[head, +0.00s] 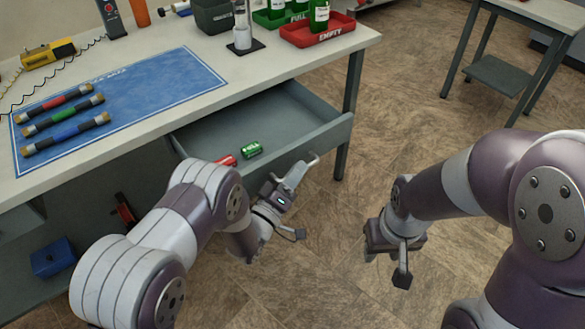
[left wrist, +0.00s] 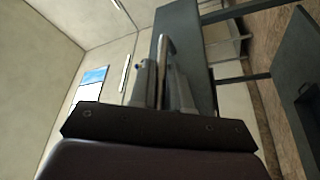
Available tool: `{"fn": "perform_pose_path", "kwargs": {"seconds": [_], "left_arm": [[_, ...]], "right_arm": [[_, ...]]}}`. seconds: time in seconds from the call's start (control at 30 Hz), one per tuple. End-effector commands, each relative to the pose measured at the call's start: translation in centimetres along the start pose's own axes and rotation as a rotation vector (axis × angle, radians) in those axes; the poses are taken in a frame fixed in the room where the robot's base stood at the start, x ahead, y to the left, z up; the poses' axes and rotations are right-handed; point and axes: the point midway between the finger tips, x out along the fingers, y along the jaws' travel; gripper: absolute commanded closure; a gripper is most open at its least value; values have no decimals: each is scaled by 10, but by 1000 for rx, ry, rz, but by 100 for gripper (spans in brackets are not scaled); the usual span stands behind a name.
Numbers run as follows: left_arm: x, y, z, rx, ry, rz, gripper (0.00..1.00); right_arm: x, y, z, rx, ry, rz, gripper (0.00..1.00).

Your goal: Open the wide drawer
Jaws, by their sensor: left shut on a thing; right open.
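The wide drawer (head: 285,115) under the workbench is pulled out, and its inside shows in the head view. A red can (head: 227,160) and a green can (head: 251,149) lie in it near the front. My left gripper (head: 288,184) is shut on the pale drawer handle (head: 312,160) at the drawer's front. The left wrist view shows a metal bar (left wrist: 163,65) at my fingers, beside a dark grey panel. My right gripper (head: 398,252) is open and empty, over the floor to the right, apart from the drawer.
A blue box (head: 52,258) is at the lower left. The floor right of the drawer is clear. Another table (head: 545,12) stands at the upper right.

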Motion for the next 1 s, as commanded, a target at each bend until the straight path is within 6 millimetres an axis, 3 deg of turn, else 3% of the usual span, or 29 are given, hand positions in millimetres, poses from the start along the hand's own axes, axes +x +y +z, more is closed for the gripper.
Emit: {"fn": "perform_pose_path", "kwargs": {"seconds": [0.3,0.33,0.67,0.77,1.0], "left_arm": [[-1,-1,1,0,0,-4,100],[-1,-1,1,0,0,-4,77],[-4,0,0,0,0,-2,77],[-20,0,-1,0,1,-5,77],[-85,-1,-1,-1,1,-8,77]], "right_arm": [[0,0,0,0,0,0,57],[0,0,0,0,0,0,57],[-1,0,0,0,0,0,57],[-4,0,0,0,0,0,57],[-11,0,-1,0,0,0,57]]}}
